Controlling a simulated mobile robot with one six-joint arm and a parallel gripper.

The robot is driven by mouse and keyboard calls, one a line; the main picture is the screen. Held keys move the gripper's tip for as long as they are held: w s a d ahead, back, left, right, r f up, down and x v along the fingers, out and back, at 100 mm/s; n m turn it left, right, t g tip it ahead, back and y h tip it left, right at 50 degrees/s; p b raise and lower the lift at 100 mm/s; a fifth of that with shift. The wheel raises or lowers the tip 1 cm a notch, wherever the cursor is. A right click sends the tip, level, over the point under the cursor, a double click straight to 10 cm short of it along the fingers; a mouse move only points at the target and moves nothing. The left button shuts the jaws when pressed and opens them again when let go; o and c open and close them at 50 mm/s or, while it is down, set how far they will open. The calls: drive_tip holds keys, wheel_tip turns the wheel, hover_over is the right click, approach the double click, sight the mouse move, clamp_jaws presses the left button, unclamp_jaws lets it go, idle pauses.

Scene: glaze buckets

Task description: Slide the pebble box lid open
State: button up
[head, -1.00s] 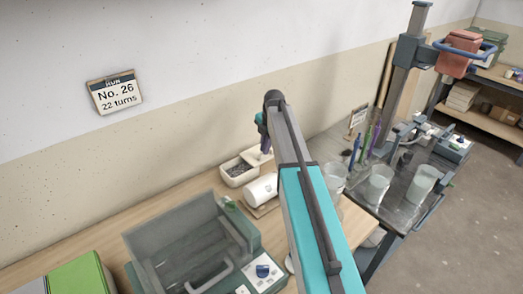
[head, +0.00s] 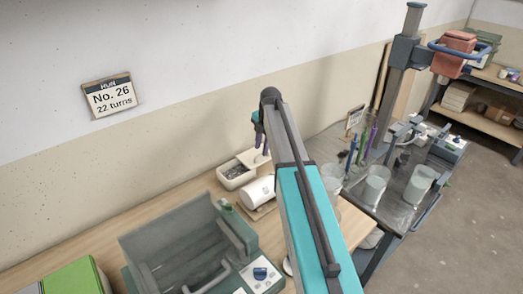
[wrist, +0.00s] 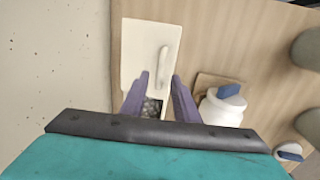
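The pebble box (head: 234,182) is a small white box on the wooden bench against the wall. Its front part is uncovered and grey pebbles (wrist: 152,107) show inside. The cream lid (wrist: 136,50) covers the far part, with a raised bar handle (wrist: 163,57) on top. My gripper (wrist: 160,76) is open, its two purple fingers spread on either side of the near end of the handle in the wrist view. I cannot tell how high the fingertips are above the lid. In the head view my gripper (head: 262,144) is over the box, partly behind my arm.
A grey-green open machine (head: 185,240) stands nearer on the bench. Glass beakers (head: 376,184) stand on the right table.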

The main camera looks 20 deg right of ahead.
wheel_tip(320, 180, up, 12)
drive_tip(key=s+b, duration=0.2)
drive_tip(key=shift+d+b, duration=0.3)
drive_tip(key=shift+d, duration=0.1)
drive_tip(key=shift+s, duration=0.1)
idle(0.4)
